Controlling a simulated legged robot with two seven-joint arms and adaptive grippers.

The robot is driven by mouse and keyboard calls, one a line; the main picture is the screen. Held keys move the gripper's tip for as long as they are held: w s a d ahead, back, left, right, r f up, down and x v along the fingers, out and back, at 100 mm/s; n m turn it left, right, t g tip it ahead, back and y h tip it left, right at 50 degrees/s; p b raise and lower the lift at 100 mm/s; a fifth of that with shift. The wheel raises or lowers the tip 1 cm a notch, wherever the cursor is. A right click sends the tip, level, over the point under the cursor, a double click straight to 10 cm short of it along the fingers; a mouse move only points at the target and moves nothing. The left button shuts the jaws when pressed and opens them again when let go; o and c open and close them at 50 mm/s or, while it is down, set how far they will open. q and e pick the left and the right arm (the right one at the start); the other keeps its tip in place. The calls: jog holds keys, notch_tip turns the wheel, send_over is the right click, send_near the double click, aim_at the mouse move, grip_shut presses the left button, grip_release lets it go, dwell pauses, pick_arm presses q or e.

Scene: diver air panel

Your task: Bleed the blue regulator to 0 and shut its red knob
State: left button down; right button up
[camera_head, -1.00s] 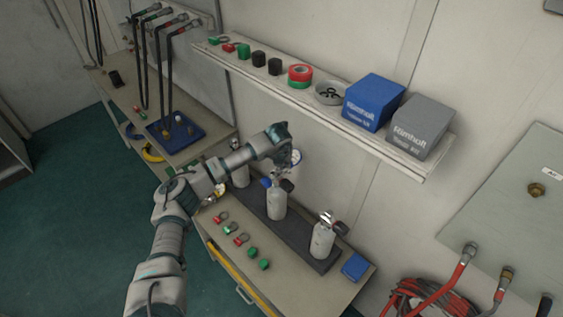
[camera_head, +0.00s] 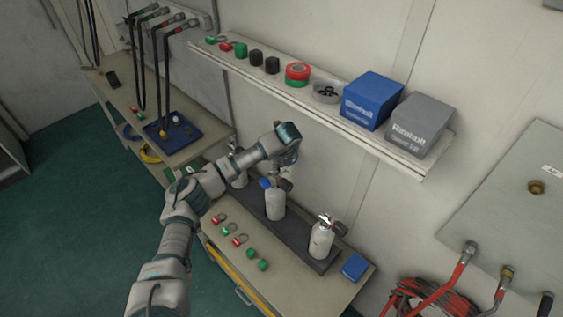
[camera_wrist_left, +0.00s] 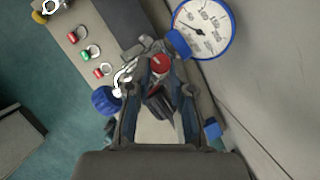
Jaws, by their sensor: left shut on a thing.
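The blue regulator (camera_head: 265,183) sits on the middle grey-white bottle; its top is partly hidden behind my left gripper (camera_head: 287,150). In the left wrist view a red knob (camera_wrist_left: 160,63) shows between the fingertips of my left gripper (camera_wrist_left: 160,82), which is shut on it. A white gauge (camera_wrist_left: 205,30) with a blue rim stands just right of the knob; its needle points toward the left side of the dial, and the exact reading is too small to tell. A blue knob (camera_wrist_left: 105,100) sits left of the gripper. My right gripper is not in view.
Another bottle (camera_head: 321,240) stands to the right on the dark rack (camera_head: 297,231). Red and green rings and caps lie along the bench front. A shelf (camera_head: 310,106) with blue and grey boxes hangs above the arm. A blue box (camera_head: 354,267) lies at the bench's right end.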

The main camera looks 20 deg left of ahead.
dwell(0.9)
pick_arm(q)
jog(key=c, duration=1)
grip_release()
jog(key=v, duration=0.7)
jog(key=shift+s+r, duration=0.1)
jog(key=shift+r, duration=0.05)
